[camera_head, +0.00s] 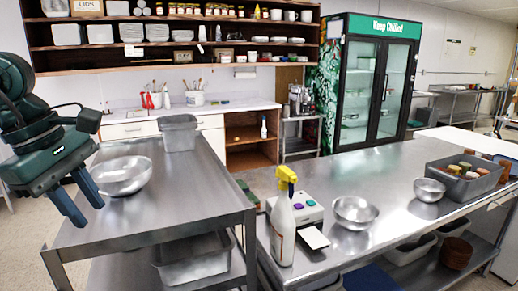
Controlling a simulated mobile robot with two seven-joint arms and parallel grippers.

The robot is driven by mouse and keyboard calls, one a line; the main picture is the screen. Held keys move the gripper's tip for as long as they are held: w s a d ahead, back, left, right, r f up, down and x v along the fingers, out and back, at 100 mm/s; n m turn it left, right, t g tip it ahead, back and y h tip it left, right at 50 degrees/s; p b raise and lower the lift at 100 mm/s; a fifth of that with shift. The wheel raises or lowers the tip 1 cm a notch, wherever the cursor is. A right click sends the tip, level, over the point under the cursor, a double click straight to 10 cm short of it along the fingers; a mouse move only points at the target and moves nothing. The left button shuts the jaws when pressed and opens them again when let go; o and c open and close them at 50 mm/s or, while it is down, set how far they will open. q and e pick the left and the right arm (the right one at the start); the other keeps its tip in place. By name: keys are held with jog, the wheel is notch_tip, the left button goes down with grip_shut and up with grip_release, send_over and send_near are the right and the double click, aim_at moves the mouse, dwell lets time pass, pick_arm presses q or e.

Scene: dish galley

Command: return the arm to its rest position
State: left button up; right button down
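My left arm (28,125) is dark green and black and comes in at the left edge. My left gripper (89,212) points down and to the right, with its two blue-grey fingers spread apart and nothing between them. It is at the left side of the left steel table (175,205), just left of a large metal bowl (121,178) in the picture. I cannot tell how high the fingertips are above the table. My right gripper is not in view.
A grey bin (179,135) stands at the table's far end. The right steel table (385,190) holds a yellow-topped spray bottle (283,225), a small device (296,212), two metal bowls (355,212) (429,189) and a grey tub (480,190). The left table's middle is clear.

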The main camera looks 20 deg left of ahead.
pick_arm(q)
jog(key=w+d+f+n+g+h, duration=0.1)
jog(key=w+d+f+n+h, duration=0.25)
jog(key=d+h, duration=0.6)
jog(key=w+d+f+n+h, duration=0.35)
jog(key=d+h, duration=0.35)
jog(key=d, duration=0.5)
jog(key=w+f+n+t+h, duration=0.2)
jog(key=w+f+n+t, duration=0.25)
jog(key=n+t, duration=0.7)
notch_tip(320, 180, down, 18)
jog(key=a+n+t+y, duration=0.35)
jog(key=n+y, duration=1.05)
jog(key=n, duration=0.9)
jog(key=s+d+f+n+g+y, duration=0.1)
jog(key=s+f+n+g, duration=0.2)
jog(key=s+f, duration=0.4)
jog(key=s+d+f+n+g+y, duration=0.1)
jog(key=s+f+n, duration=0.4)
jog(key=f, duration=0.5)
jog(key=s+g+y, duration=0.1)
jog(key=s+g, duration=0.1)
jog(key=shift+s+d+f+n+g, duration=0.15)
jog(key=shift+d+f+n+g, duration=0.15)
jog(key=shift+d+f+n, duration=0.1)
